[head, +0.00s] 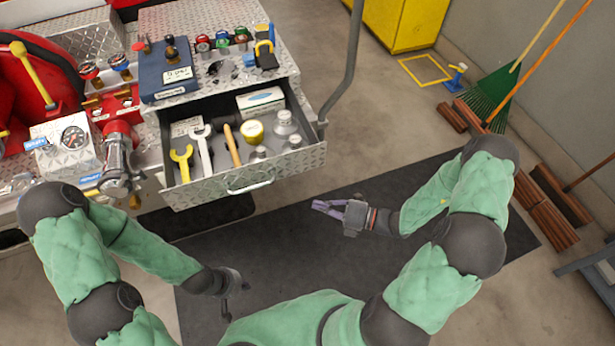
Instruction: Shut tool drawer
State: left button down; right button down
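The tool drawer (222,188) stands pulled out of the diamond-plate metal cabinet. Its front has a silver bar handle (250,185). Inside lie a yellow wrench (182,163), a silver wrench (203,153), a wooden-handled tool (232,146), a yellow roll (252,132), bottles (284,124) and a white box (260,101). My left gripper (236,300) is below the drawer front in the picture, apart from it, with its fingers spread and empty. My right gripper (314,205) is right of the handle, pointing left and touching nothing; its finger gap is unclear.
The cabinet top (215,25) holds a blue box (166,70), several coloured valves and a yellow-black tool (265,52). A grey pole (345,70) rises by the drawer's right corner. A dark mat (320,270) covers the floor. Brooms (495,95) lean at right.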

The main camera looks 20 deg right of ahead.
aim_at(276, 139)
jog(key=w+a+b, duration=0.1)
jog(key=w, duration=0.3)
jog(key=w+a+m+t+b, duration=0.1)
jog(key=w+a+b, duration=0.1)
jog(key=w, duration=0.2)
jog(key=w+a+m+t+b, duration=0.1)
jog(key=w, duration=0.3)
jog(key=shift+a+r+h+b, duration=0.25)
jog(key=shift+r+h+b, duration=0.1)
jog(key=shift+r+h, duration=0.05)
jog(key=shift+w, duration=0.1)
jog(key=shift+w, duration=0.5)
jog(key=w, duration=1.8)
jog(key=shift+w+a, duration=0.15)
jog(key=shift+w, duration=0.05)
